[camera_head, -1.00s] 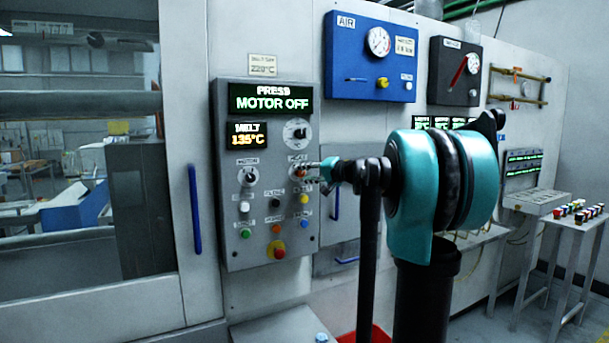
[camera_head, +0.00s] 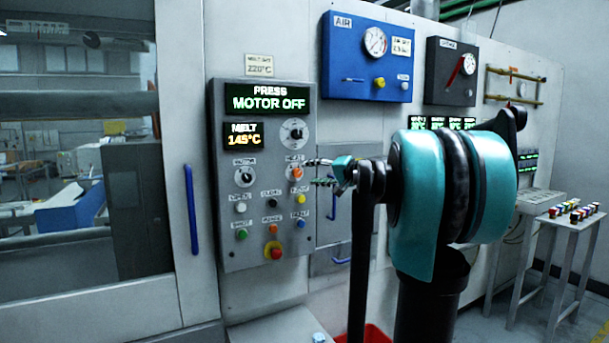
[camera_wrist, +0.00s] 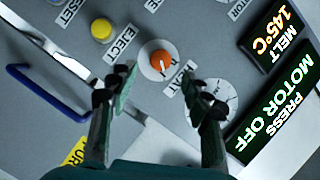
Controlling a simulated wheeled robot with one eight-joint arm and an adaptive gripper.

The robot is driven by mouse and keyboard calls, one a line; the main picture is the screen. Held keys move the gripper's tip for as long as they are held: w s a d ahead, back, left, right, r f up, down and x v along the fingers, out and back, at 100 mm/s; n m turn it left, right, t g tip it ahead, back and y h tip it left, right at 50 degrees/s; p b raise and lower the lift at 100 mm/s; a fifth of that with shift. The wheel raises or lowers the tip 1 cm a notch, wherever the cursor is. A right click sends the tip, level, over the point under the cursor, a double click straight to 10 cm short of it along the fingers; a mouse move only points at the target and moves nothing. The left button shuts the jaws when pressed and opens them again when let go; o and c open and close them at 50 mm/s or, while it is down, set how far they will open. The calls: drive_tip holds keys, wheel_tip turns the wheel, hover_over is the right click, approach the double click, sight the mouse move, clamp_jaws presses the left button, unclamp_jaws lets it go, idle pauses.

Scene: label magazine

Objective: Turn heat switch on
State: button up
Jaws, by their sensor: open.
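The heat switch (camera_head: 297,174) is a small orange knob on a pale round plate, under the HEAT label on the grey press panel (camera_head: 224,210). In the wrist view the orange knob (camera_wrist: 161,61) shows whole, with a light pointer line on it. My gripper (camera_head: 319,172) is just to the right of the switch in the head view, fingers spread and apart from it. In the wrist view the fingertips of my gripper (camera_wrist: 160,84) stand on either side, a little short of the knob, with nothing between them. The MELT display (camera_head: 244,135) reads 145°C.
The MOTOR knob (camera_head: 244,177) is left of the switch. A round dial (camera_head: 294,131) is above it, and the yellow EJECT button (camera_head: 300,198) is close below. A red emergency button (camera_head: 274,251) is lower down. A blue handle (camera_head: 193,209) stands at left.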

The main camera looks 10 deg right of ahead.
drive_tip(key=v, duration=0.6)
drive_tip(key=s+a+f+n+g+h, duration=0.1)
drive_tip(key=s+a+f+g, duration=0.2)
drive_tip(key=f, duration=0.5)
drive_tip(key=s+a+f+n+g+h, duration=0.1)
drive_tip(key=s+a+f, duration=0.2)
drive_tip(key=s+f, duration=0.4)
drive_tip(key=s+a+f+n+g+h, duration=0.1)
drive_tip(key=s+a+f+g, duration=0.15)
drive_tip(key=f, duration=0.75)
drive_tip(key=s+d+f+n+g+h, duration=0.1)
drive_tip(key=s+d+f+h, duration=0.1)
drive_tip(key=s+f, duration=0.8)
drive_tip(key=s+d+f+n+g+h, duration=0.1)
drive_tip(key=s+f+h, duration=0.4)
drive_tip(key=s+f, duration=0.5)
drive_tip(key=shift+d+f, duration=0.3)
drive_tip(key=shift+d, duration=0.55)
